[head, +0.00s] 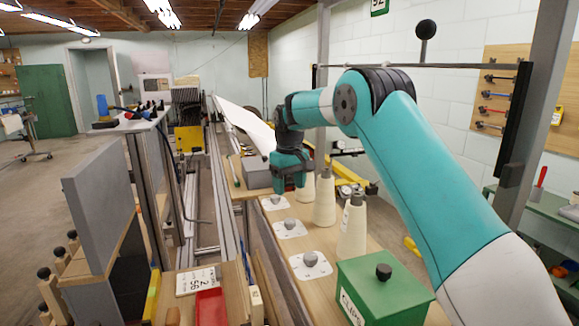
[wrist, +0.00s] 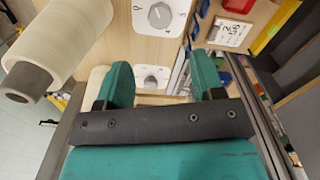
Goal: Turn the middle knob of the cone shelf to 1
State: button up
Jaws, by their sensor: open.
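The cone shelf (head: 378,241) carries a row of white plates with grey knobs. The middle knob (head: 290,224) sits between a near knob (head: 310,258) and a far knob (head: 275,199). In the wrist view my gripper (wrist: 161,62) is open and empty. One knob (wrist: 160,15) shows beyond the fingertips, and another knob (wrist: 151,82) shows between the fingers. I cannot tell for certain which knobs these are. Plate marks are partly cut off; the settings are unclear.
Several cream cones stand right of the knobs, including a near cone (head: 352,235); a large cone (wrist: 60,40) is close in the wrist view. A green box (head: 385,292) stands at the shelf's near end. A numbered card (head: 198,280) lies left of the shelf.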

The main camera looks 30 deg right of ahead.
notch_tip(320, 180, up, 7)
dwell(0.3)
jog(key=shift+s, duration=0.1)
dwell(0.4)
